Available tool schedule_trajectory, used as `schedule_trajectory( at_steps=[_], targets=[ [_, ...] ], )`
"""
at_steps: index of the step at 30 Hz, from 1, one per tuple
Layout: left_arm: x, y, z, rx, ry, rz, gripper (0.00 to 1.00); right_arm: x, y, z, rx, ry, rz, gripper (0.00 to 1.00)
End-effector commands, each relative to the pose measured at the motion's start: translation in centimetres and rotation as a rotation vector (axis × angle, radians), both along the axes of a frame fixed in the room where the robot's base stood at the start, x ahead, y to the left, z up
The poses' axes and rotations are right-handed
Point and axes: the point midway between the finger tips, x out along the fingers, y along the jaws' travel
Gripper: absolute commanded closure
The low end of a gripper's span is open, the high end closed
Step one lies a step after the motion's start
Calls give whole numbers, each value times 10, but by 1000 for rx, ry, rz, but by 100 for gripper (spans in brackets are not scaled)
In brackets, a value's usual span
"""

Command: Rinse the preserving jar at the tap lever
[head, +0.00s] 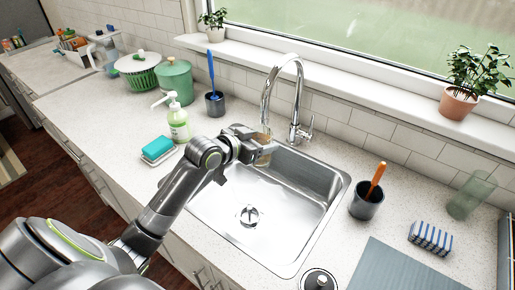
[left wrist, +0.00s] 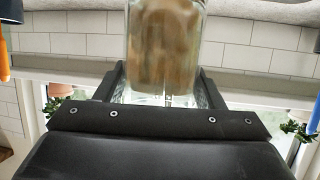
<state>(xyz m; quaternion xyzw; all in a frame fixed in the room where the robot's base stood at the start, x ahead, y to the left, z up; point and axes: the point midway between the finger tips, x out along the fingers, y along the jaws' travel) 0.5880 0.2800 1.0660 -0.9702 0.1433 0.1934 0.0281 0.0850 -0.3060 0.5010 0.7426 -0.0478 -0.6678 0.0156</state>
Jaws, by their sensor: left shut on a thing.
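My left gripper (head: 256,145) is shut on the preserving jar (left wrist: 165,45), a clear glass jar with a brownish look inside. The jar fills the top middle of the left wrist view, between the fingers (left wrist: 165,88). In the head view the gripper holds it over the back left of the sink, under the spout of the chrome tap (head: 298,85), and mostly hides it. The tap lever (head: 308,126) is at the right of the tap's base. I cannot tell whether water runs. My right gripper is not in view.
The steel sink (head: 270,205) is otherwise empty around its drain. A soap bottle (head: 178,122), a blue sponge on a dish (head: 158,150) and a brush cup (head: 215,104) stand left.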

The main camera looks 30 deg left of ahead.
Motion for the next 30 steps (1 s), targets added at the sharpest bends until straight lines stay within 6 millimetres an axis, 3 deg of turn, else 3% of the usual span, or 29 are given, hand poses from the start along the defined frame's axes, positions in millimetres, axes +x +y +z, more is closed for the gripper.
schedule_trajectory(
  at_steps=[10, 30],
  targets=[
    [1, -5, 1, 0, -2, 0, 67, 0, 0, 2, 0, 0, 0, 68],
    [-1, 7, 1, 0, -2, 0, 67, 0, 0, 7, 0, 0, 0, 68]
  ],
)
